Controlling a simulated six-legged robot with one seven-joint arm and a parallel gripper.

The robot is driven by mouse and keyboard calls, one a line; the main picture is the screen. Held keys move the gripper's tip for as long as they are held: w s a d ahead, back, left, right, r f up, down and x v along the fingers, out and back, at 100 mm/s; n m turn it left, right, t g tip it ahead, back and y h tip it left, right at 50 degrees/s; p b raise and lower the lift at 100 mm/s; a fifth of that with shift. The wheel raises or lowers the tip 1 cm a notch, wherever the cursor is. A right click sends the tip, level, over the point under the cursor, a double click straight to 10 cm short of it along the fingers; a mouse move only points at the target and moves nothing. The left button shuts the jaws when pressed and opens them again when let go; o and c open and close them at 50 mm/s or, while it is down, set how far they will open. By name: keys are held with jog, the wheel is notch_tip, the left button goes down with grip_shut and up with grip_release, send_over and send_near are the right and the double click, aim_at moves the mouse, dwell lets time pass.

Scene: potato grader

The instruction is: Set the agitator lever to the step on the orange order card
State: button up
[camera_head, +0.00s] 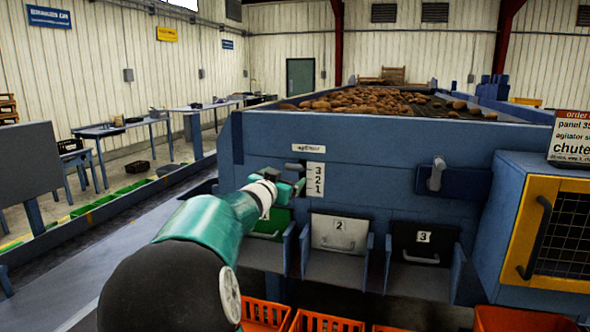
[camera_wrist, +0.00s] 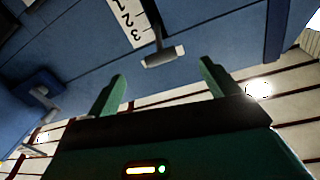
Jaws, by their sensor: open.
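The agitator lever (camera_head: 294,167) is on the blue front panel under the "agitator" label, left of the white step scale (camera_head: 316,178) marked 3, 2, 1 from the top. Its grey handle is about level with the 3. In the wrist view the handle (camera_wrist: 164,57) and the scale (camera_wrist: 126,22) appear upside down. My gripper (camera_head: 291,188) is open just below the lever; in the wrist view its fingers (camera_wrist: 165,84) are spread, with the handle ahead of the gap and not gripped. The order card (camera_head: 570,138) is cut off at the right edge, so its agitator step is not readable.
Below the scale are chutes with a green flap (camera_head: 268,224), a white flap 2 (camera_head: 338,233) and a black flap 3 (camera_head: 422,244). Another lever (camera_head: 436,174) is to the right, then a yellow-framed mesh door (camera_head: 545,232). Orange crates (camera_head: 325,322) stand below.

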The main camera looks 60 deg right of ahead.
aim_at(295, 169)
jog(key=d, duration=0.6)
jog(key=w+d, duration=0.1)
jog(key=d, duration=0.3)
jog(key=shift+a, duration=0.1)
jog(key=c, duration=1.4)
jog(key=shift+o, duration=0.2)
jog(key=shift+f, duration=0.15)
notch_tip(295, 169, down, 9)
jog(key=h, duration=0.5)
jog(key=shift+a+r, duration=0.2)
jog(key=shift+a, duration=0.2)
jog(key=shift+d+f, duration=0.25)
jog(key=shift+f, duration=0.7)
jog(key=shift+d+f, duration=0.2)
jog(key=shift+f, duration=0.7)
jog(key=shift+c, duration=0.2)
